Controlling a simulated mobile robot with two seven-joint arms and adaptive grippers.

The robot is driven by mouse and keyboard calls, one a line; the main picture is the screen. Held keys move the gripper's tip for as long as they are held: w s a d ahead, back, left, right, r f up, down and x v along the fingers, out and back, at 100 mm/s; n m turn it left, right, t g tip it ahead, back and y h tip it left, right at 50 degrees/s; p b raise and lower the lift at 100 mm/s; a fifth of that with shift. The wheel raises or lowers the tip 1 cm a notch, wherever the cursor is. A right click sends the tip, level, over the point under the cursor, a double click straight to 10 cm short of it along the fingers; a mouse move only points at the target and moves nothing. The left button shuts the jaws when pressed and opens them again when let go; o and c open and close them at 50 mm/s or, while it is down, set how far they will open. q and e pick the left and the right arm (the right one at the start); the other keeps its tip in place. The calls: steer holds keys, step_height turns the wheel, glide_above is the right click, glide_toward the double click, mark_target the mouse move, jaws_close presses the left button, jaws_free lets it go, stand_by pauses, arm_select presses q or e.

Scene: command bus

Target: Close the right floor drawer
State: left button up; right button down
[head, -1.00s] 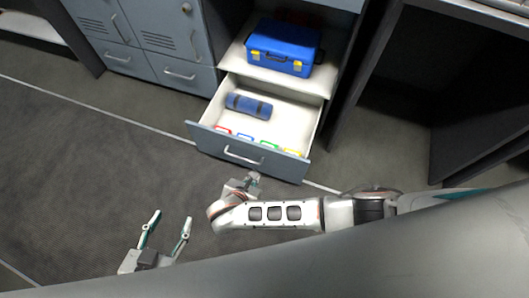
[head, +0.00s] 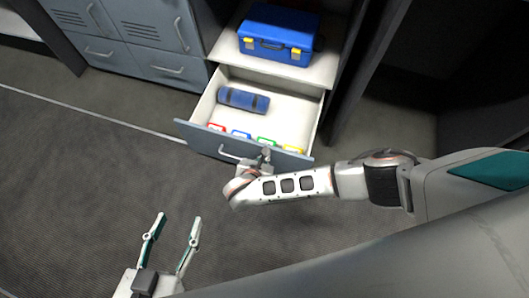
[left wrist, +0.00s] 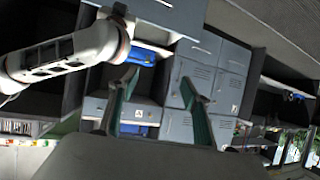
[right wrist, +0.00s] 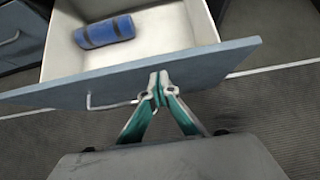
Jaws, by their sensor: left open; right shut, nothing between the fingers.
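The right floor drawer (head: 186,132) is pulled open, with a grey-blue front and a bar handle (head: 235,155). It also shows in the right wrist view (right wrist: 215,62). A blue roll (head: 243,100) with dark bands and several coloured cases (head: 241,133) lie inside it. My right gripper (head: 266,155) is shut and empty. Its fingertips (right wrist: 157,80) are at the drawer front, beside the right end of the handle; I cannot tell whether they touch. My left gripper (head: 178,225) is open and empty over the floor, away from the drawer.
A blue toolbox (head: 277,35) stands on the shelf above the drawer. Grey lockers and a shut drawer (head: 158,68) are to its left. A dark panel (head: 358,75) borders it on the right. The floor (head: 80,180) in front is clear.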

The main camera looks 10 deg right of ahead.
arm_select(q)
steer(key=shift+w+d+r, duration=0.15)
steer(key=shift+r, duration=0.25)
arm_select(e)
steer(key=shift+w+d, duration=0.2)
steer(key=shift+w, duration=0.15)
steer(key=shift+w, duration=0.1)
